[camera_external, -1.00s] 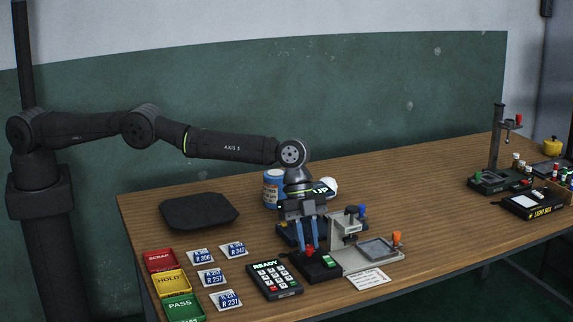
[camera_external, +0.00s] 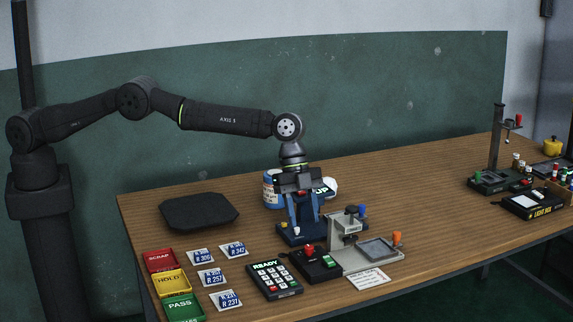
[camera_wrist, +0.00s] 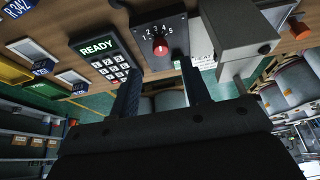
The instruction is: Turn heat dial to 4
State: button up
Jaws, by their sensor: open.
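The heat dial is a red knob (camera_wrist: 160,45) on a black box (camera_wrist: 180,24) marked 1 to 5 in an arc. In the external view the knob (camera_external: 309,249) sits at the box's upper left, beside a green patch. Which number the knob points to is too small to tell. My gripper (camera_external: 309,229) is open and empty, above and behind the knob, apart from it. In the wrist view its two fingers (camera_wrist: 161,72) are spread on either side below the knob.
A keypad reading READY (camera_external: 273,278) stands left of the dial box. A grey press stand (camera_external: 350,250) with an orange knob is close on the right. Coloured trays (camera_external: 172,283) and cards are at left.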

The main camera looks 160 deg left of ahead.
jog(key=v, duration=1.1)
jog(key=shift+r, duration=0.1)
